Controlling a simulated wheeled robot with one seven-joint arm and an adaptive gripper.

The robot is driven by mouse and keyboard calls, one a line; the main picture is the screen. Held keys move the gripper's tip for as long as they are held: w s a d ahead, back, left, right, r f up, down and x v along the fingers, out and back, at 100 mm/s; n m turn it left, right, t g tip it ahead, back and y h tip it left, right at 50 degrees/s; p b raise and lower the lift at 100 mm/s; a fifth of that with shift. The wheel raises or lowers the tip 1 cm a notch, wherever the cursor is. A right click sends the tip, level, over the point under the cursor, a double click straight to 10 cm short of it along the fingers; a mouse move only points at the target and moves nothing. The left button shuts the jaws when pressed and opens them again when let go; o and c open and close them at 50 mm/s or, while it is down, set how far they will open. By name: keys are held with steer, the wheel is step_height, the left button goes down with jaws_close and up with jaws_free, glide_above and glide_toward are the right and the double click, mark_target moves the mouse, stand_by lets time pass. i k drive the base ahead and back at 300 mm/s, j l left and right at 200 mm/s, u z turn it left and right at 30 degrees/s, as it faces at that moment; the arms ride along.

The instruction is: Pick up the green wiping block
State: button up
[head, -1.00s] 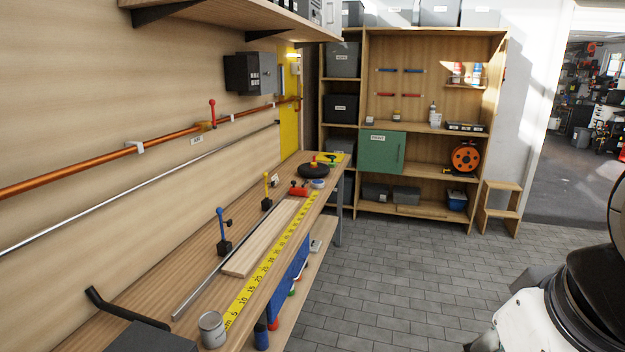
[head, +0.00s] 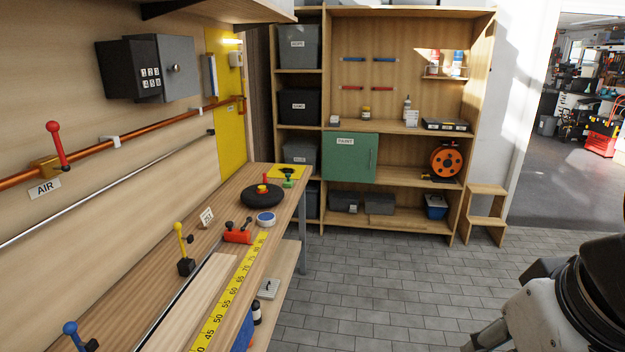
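A small green object (head: 288,176) stands on a yellow mat (head: 274,172) at the far end of the workbench (head: 210,212). It is too small to tell whether it is the green wiping block. A red and yellow piece (head: 262,188) shows beside it, above a black round disc (head: 262,197). My gripper is not in view; only part of my own arm shows at the right edge, well apart from the bench.
A red tool (head: 238,236), a round blue-rimmed tin (head: 265,218) and a yellow-handled stand (head: 184,252) are on the bench. A yellow measuring tape (head: 232,290) runs along its edge. A shelf unit (head: 400,222) with a green cabinet door (head: 349,158) stands behind. The paved floor (head: 380,290) is clear.

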mark_target(288, 182)
steer(key=i+u, duration=0.1)
steer(key=i, duration=0.75)
steer(key=i+l, duration=0.2)
steer(key=i, duration=0.65)
steer(key=i+l+u, duration=0.15)
steer(key=i+u, duration=0.3)
steer(key=i+l+u, duration=0.45)
steer(key=i, duration=0.15)
steer(key=i+l+u, duration=0.4)
steer(key=i+j, duration=0.05)
steer(key=i, duration=0.05)
